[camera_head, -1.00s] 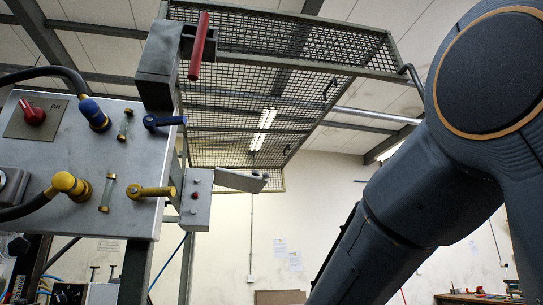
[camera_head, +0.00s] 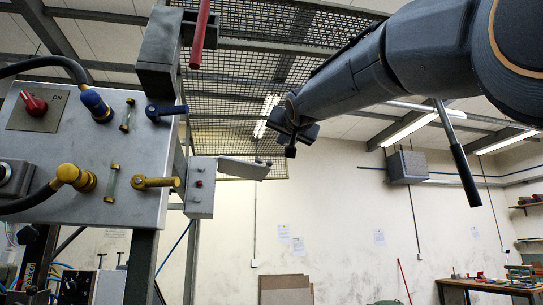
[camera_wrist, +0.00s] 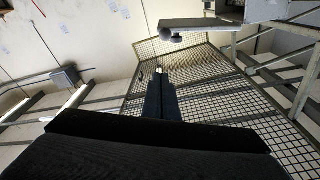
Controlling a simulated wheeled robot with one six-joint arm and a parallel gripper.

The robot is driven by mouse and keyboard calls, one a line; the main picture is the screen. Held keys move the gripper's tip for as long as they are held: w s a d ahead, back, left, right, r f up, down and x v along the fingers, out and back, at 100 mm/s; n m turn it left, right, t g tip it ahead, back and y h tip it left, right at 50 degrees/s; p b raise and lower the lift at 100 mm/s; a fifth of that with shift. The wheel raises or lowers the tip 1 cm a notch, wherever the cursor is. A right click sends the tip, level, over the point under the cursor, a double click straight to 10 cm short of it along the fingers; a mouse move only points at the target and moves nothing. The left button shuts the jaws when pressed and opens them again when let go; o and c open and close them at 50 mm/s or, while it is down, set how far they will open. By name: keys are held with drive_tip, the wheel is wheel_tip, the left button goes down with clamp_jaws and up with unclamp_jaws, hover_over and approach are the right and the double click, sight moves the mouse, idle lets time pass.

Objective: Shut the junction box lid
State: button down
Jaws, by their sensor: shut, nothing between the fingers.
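The small grey junction box (camera_head: 200,187) is fixed to the right of the large control panel. Its lid (camera_head: 240,168) stands open, sticking out to the right, with a small round knob near its free end. In the wrist view the lid (camera_wrist: 205,22) is at the top, with its dark knob (camera_wrist: 165,34) at the left end and the box (camera_wrist: 266,10) at the right. My gripper (camera_head: 290,152) is shut and empty, just right of and slightly above the lid's free end in the head view, with no visible contact. In the wrist view its fingers (camera_wrist: 159,80) lie below the knob.
A control panel (camera_head: 75,205) with cables and valves is at left. A red-handled lever (camera_head: 201,35) rises above it. A wire-mesh guard (camera_head: 235,105) hangs behind and above. Open air lies below my arm; a workbench (camera_head: 485,285) stands far right.

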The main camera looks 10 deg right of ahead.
drive_tip(key=w+r+p, duration=0.1)
drive_tip(key=w+p, duration=0.3)
drive_tip(key=w, duration=0.4)
drive_tip(key=shift+s+a+f+b, duration=0.15)
drive_tip(key=shift+f+b, duration=0.4)
drive_tip(key=shift+f, duration=0.05)
drive_tip(key=shift+s+a+f+b, duration=0.1)
drive_tip(key=shift+a+f+b, duration=0.1)
drive_tip(key=shift+f+b, duration=0.4)
drive_tip(key=shift+s+a+f+b, duration=0.15)
drive_tip(key=shift+f+b, duration=0.35)
drive_tip(key=shift+f, duration=0.15)
drive_tip(key=shift+f+b, duration=0.15)
drive_tip(key=shift+b, duration=0.15)
